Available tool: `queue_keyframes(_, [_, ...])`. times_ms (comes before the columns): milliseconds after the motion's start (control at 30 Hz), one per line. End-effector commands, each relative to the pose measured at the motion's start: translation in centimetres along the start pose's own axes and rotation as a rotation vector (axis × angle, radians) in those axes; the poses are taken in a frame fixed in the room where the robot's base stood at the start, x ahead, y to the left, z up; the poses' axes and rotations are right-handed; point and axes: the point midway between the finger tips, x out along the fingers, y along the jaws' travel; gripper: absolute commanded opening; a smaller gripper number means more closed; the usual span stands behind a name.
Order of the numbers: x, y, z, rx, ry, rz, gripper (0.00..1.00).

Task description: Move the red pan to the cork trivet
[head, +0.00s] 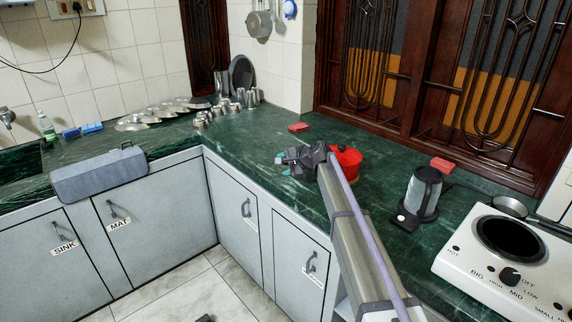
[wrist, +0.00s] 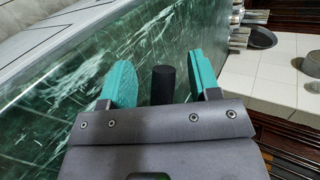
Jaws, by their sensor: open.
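The red pan (head: 347,158) sits on the green marble counter, partly hidden behind my arm. My gripper (head: 282,162) is at its left, low over the counter. In the wrist view, the teal fingers of my gripper (wrist: 160,72) are spread apart. A black handle-like bar (wrist: 163,86), seemingly the pan's handle, lies between them with a gap on each side. The pan's body does not show in the wrist view. I cannot make out a cork trivet in either view.
A kettle (head: 424,192) stands right of the pan, beside a white stove (head: 500,262). Flat red pieces (head: 298,127) (head: 442,165) lie near the wall. Metal cups (head: 240,98) and lids (head: 160,112) stand toward the corner. The counter (head: 240,135) between cups and gripper is clear.

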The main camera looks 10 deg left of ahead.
Motion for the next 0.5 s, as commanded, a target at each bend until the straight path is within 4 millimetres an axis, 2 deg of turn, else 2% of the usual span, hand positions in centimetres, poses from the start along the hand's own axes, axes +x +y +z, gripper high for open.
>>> queue_keyframes(167, [-1.4, -0.5, 0.1, 0.000, 0.001, 0.000, 0.57])
queue_keyframes(267, [-3.6, -0.6, 0.2, 0.002, 0.002, 0.000, 0.57])
queue_keyframes(500, [-10.1, -0.8, 0.3, 0.001, 0.002, -0.001, 0.57])
